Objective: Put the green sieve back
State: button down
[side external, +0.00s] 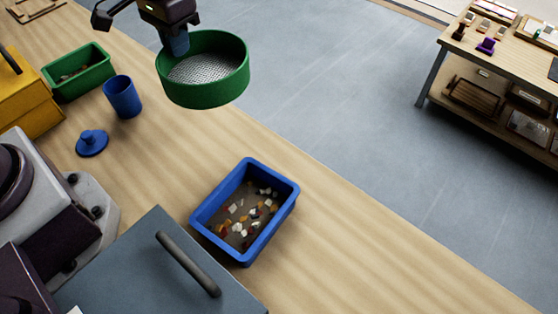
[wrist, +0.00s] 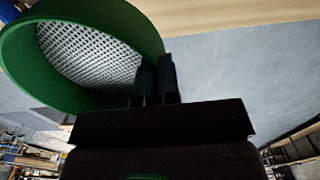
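The green sieve (side external: 203,88) is a round green ring with a pale mesh. It hangs in the air above the table, near the table's far edge. My gripper (side external: 176,45) is shut on the sieve's rim at its upper left in the side external view. In the wrist view the sieve (wrist: 90,55) fills the upper left, and the gripper fingers (wrist: 155,78) meet at its rim. The rim part between the fingers is hidden.
A blue tray (side external: 207,232) with small coloured pieces lies on the table. A green tray (side external: 97,78), a blue cup (side external: 122,97), a blue lid (side external: 91,143), a yellow box (side external: 25,92) and a grey-blue case (side external: 150,270) stand around. The table (side external: 380,255) is clear at right.

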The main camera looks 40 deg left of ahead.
jog(key=shift+a, duration=0.1)
jog(key=s+a+f+m, duration=0.1)
jog(key=s+f, duration=0.1)
jog(key=f, duration=0.2)
jog(key=s+a+f+m, duration=0.1)
jog(key=s+f, duration=0.1)
jog(key=f, duration=0.2)
jog(key=s+a+f+m, duration=0.1)
jog(key=f, duration=0.3)
jog(key=shift+s+a+f+m, duration=0.2)
jog(key=shift+s+m, duration=0.1)
jog(key=shift+s, duration=0.1)
jog(key=shift+f, duration=2.15)
jog(key=shift+f, duration=0.1)
jog(key=c, duration=1.3)
grip_release()
jog(key=shift+c, duration=0.2)
